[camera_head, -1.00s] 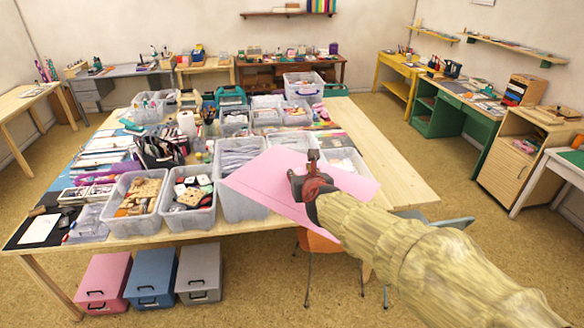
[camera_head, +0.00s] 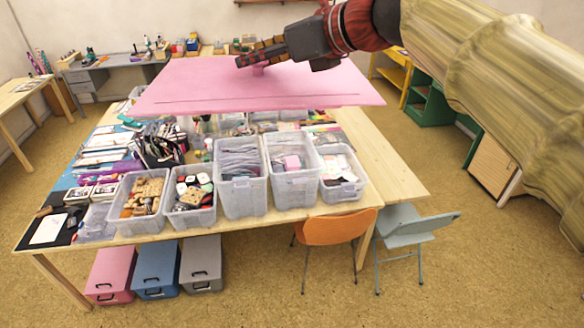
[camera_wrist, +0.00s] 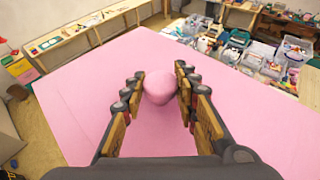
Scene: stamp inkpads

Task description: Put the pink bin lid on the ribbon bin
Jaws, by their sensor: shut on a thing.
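The pink bin lid (camera_head: 200,85) is a large flat pink sheet with a round knob (camera_wrist: 159,88) on top. My gripper (camera_head: 256,55) is shut on the knob, one finger on each side, and holds the lid roughly level in the air above the table. In the wrist view the lid fills much of the picture. Clear bins stand along the table's front edge. A tall one (camera_head: 243,195) holds greyish strips that may be ribbon, and another tall one (camera_head: 292,190) holds a pink item. I cannot tell for certain which is the ribbon bin. The lid hides bins farther back.
The wooden table (camera_head: 395,180) is crowded, with bare wood on its right side. Lower bins with stamps (camera_head: 140,198) and inkpads (camera_head: 190,196) stand left of the tall ones. An orange chair (camera_head: 335,230) and a grey chair (camera_head: 415,228) stand at the front.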

